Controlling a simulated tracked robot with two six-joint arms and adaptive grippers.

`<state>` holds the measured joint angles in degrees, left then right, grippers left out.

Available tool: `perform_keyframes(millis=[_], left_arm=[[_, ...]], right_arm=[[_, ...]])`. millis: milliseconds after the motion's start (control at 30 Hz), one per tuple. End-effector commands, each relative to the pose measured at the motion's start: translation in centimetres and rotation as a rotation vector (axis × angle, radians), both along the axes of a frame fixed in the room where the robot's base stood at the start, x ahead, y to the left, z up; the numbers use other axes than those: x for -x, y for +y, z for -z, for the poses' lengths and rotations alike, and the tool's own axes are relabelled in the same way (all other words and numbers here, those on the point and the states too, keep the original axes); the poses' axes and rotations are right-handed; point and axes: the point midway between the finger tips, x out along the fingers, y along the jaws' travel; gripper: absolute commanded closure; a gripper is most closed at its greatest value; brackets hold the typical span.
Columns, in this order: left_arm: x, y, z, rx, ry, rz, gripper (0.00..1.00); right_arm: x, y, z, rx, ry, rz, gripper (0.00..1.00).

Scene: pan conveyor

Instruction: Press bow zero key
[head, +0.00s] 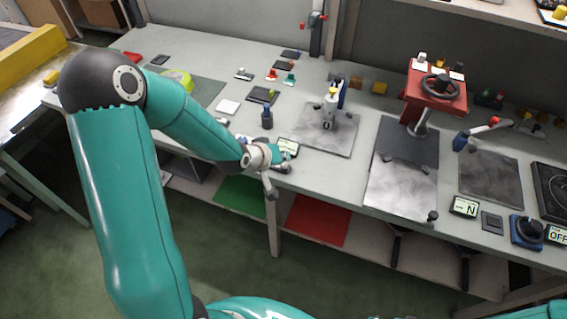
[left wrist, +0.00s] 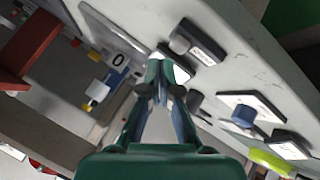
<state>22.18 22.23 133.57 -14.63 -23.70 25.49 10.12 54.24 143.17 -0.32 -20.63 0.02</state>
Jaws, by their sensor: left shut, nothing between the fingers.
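My left gripper (head: 276,180) is shut and empty near the front edge of the bench, just in front of a small display (head: 289,147). In the left wrist view its closed fingers (left wrist: 162,88) point at the bench and partly cover a small light panel (left wrist: 181,74). I cannot make out which part is the bow zero key, nor whether my fingertips touch anything. My right gripper is not in view.
A grey plate (head: 343,140) lies behind the gripper to the right. A red press with a handwheel (head: 436,88) stands farther right. A dark knobbed block with a white label (left wrist: 198,42) is close to my fingers.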

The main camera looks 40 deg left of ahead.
Motion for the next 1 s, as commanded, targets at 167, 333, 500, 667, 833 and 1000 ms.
perform_keyframes(millis=[167,333,500,667,833,1000], left_arm=[[0.0,0.0,-1.5,-0.001,-0.001,0.001,1.00],[-0.1,0.0,-3.3,-0.001,-0.002,0.000,1.00],[0.0,0.0,-4.7,-0.001,-0.001,0.001,1.00],[0.0,0.0,-5.0,-0.001,-0.001,0.001,1.00],[0.0,0.0,-4.9,0.000,-0.001,0.001,1.00],[0.0,0.0,-4.9,-0.001,0.000,0.001,1.00]], right_arm=[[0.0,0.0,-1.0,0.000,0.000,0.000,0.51],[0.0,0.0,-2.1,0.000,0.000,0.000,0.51],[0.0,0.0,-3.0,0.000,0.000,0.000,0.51],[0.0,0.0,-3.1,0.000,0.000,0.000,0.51],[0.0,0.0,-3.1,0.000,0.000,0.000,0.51],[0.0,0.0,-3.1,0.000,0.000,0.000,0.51]])
